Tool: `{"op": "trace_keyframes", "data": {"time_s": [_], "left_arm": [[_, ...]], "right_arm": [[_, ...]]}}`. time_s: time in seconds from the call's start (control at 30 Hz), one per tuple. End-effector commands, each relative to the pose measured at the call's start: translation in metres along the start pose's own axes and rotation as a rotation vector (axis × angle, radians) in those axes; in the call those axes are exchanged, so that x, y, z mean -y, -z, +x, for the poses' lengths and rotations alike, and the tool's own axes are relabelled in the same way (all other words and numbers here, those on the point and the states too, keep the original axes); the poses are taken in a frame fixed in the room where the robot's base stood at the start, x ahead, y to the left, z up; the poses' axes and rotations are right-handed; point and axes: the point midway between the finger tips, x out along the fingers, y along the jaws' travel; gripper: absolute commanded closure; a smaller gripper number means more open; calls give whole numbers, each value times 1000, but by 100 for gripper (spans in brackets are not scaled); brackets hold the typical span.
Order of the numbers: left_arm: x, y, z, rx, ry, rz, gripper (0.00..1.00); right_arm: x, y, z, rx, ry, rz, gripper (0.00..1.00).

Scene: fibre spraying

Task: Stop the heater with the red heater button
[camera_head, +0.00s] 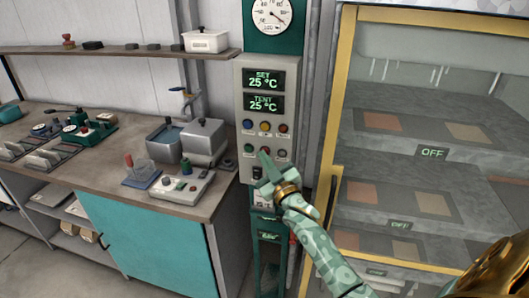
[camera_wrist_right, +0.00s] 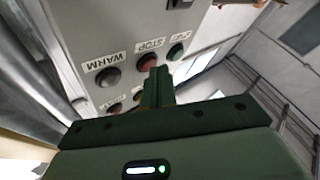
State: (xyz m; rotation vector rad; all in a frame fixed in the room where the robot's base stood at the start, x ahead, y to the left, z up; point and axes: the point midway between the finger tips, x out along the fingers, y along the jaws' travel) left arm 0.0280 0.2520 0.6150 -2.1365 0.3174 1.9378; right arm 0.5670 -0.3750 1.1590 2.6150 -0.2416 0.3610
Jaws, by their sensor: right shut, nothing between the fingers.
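The grey control panel (camera_head: 240,100) stands upright in the middle of the head view, with two rows of buttons under its displays. The red button labelled STOP (camera_wrist_right: 148,62) shows in the right wrist view between the grey WARM button (camera_wrist_right: 107,77) and a green button (camera_wrist_right: 175,52). My right gripper (camera_head: 265,158) is shut and empty, its tip over the lower row's middle button. In the wrist view the shut fingers (camera_wrist_right: 158,75) are at the red button's edge and partly overlap it. I cannot tell whether they touch it. My left gripper is out of view.
The displays (camera_head: 263,80) read SET 25 °C and TENT 25 °C. A glass-fronted cabinet (camera_head: 340,110) with shelves and OFF signs (camera_head: 432,152) stands close on the right. A workbench (camera_head: 120,185) with instruments is on the left.

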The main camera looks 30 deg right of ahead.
Motion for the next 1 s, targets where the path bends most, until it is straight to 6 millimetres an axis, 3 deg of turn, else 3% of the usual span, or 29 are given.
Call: {"op": "trace_keyframes", "data": {"time_s": [0.63, 1.0], "left_arm": [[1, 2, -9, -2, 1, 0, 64], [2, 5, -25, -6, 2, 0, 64]], "right_arm": [[8, 9, -12, 0, 0, 1, 100], [26, 27, -36, 1, 0, 2, 100]]}}
